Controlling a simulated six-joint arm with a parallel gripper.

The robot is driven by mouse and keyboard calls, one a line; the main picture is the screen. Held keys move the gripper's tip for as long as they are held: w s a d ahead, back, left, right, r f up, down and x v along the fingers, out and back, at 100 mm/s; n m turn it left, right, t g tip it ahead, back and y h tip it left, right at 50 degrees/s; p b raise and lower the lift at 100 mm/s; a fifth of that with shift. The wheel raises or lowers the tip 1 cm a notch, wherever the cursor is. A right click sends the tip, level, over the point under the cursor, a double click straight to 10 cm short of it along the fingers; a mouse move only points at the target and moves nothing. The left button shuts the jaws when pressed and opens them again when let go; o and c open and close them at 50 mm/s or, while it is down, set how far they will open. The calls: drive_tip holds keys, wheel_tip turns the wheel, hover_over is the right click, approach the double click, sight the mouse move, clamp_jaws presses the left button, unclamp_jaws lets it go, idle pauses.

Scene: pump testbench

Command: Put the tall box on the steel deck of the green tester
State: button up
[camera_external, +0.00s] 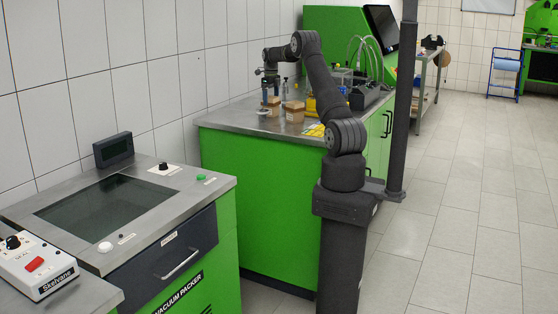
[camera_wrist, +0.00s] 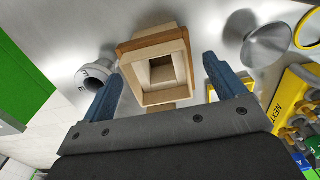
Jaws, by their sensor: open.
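My gripper (camera_external: 270,92) points down over the steel-topped green bench, with its blue fingers apart. A brown cardboard box (camera_external: 273,101) shows at the fingers in the external view, partly hidden by them. In the wrist view an open-topped cardboard box (camera_wrist: 153,47) lies between the two spread fingers (camera_wrist: 165,68), with visible gaps at the sides. A second cardboard box (camera_external: 293,111) stands just to the right in the external view. A green machine with a dark screen (camera_external: 325,20) stands at the back of the bench; its deck is mostly hidden by my arm and other items.
The wrist view shows a grey round fitting (camera_wrist: 94,75) at left, a metal cone (camera_wrist: 267,42) at right and a yellow tray marked NEXT (camera_wrist: 288,103) with small parts. A black bin (camera_external: 366,95) stands on the bench. A vacuum packer (camera_external: 115,210) stands in front left.

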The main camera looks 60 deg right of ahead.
wheel_tip(320, 180, up, 7)
drive_tip(key=shift+r, duration=0.2)
idle(0.3)
drive_tip(key=shift+f, duration=4.1)
